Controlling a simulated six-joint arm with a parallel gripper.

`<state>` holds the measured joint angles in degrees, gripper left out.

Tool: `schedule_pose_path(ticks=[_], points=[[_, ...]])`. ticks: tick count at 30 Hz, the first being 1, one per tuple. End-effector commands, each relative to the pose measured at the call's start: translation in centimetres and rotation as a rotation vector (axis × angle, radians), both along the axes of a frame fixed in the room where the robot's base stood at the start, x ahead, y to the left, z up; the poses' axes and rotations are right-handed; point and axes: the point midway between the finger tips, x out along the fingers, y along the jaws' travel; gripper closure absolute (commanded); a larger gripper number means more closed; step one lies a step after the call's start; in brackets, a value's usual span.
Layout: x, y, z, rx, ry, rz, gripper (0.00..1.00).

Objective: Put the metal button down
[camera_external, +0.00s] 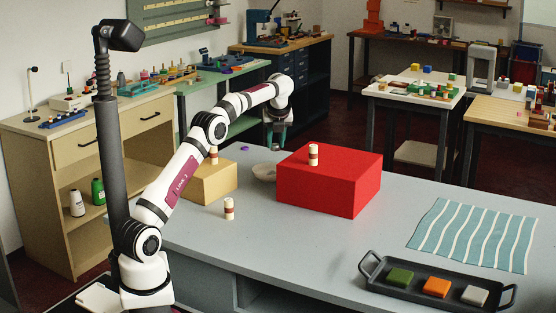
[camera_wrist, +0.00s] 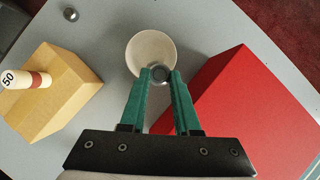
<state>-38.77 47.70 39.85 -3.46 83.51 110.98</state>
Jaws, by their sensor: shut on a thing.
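My gripper (camera_wrist: 161,76) has green fingers and is shut on the metal button (camera_wrist: 160,74), a small round grey piece held between the fingertips. In the wrist view the button overlaps the near part of a cream bowl (camera_wrist: 148,46). The bowl (camera_external: 263,173) stands on the grey counter beside the red block, partly hidden by it in the external view.
A red block (camera_external: 330,185) and a tan block (camera_external: 208,184) flank the bowl, each bearing a banded cylinder. Another cylinder (camera_external: 229,209) stands on the counter. A small round piece (camera_wrist: 71,14) lies beyond the tan block. A striped cloth (camera_external: 470,235) and black tray (camera_external: 385,284) are at right.

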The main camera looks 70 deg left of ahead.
Motion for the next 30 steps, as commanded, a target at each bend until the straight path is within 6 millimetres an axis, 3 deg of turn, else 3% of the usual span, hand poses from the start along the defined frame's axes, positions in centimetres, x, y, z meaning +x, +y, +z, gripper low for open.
schedule_pose_path(ticks=[3, 7, 14, 30], points=[[-0.9, 2.7, -1.8, -0.001, 0.001, 0.003, 1.00], [-1.3, 4.1, -2.8, -0.001, 0.001, 0.000, 1.00], [-1.4, 4.1, -6.6, -0.001, 0.001, 0.000, 1.00], [-1.4, 4.1, -7.6, -0.001, 0.000, 0.001, 1.00]])
